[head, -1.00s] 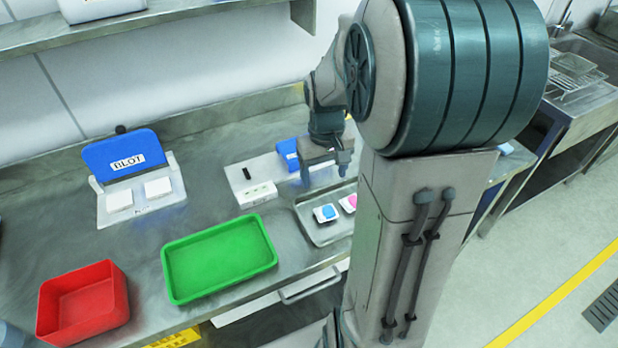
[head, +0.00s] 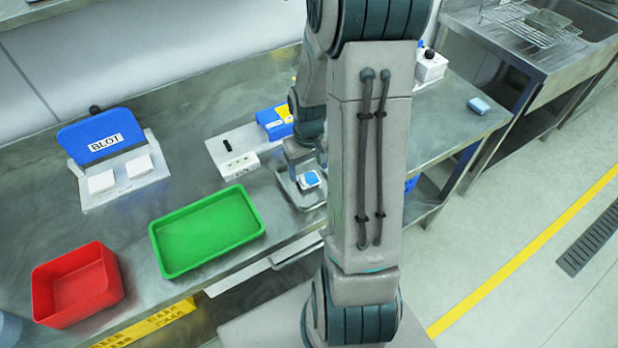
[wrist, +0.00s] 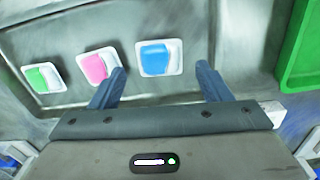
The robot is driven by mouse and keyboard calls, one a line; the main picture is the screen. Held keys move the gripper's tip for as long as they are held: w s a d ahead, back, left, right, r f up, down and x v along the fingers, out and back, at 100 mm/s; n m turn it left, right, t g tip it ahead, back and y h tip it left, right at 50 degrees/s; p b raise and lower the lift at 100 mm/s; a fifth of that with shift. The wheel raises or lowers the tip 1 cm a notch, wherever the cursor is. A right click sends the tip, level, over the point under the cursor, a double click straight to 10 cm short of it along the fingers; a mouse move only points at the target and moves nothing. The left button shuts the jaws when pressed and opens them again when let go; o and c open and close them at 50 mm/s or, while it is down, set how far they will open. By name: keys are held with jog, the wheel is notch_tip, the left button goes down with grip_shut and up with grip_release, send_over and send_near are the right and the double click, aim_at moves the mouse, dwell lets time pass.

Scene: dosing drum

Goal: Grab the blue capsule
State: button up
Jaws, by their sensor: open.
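The blue capsule (wrist: 156,57) sits in a small white holder on a metal tray (wrist: 190,95). It also shows in the head view (head: 311,178), partly beside my arm. My gripper (wrist: 161,75) is open, with its two fingers pointing toward the tray. The blue capsule lies between the lines of the fingers, nearer the left one, and looks untouched. A pink capsule (wrist: 97,67) sits in its own holder just left of the left fingertip. A green capsule (wrist: 42,77) is further left. In the head view my arm hides the pink and green capsules.
A green tray (head: 207,232) and a red bin (head: 76,285) stand left on the steel bench. A blue-lidded BLOT station (head: 103,145) is behind them. A white plate with a blue box (head: 274,122) stands behind the capsule tray.

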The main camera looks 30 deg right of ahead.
aim_at(309, 177)
jog(key=shift+f, duration=1.75)
jog(key=shift+c, duration=0.3)
jog(key=c, duration=1)
jog(key=shift+r, duration=0.2)
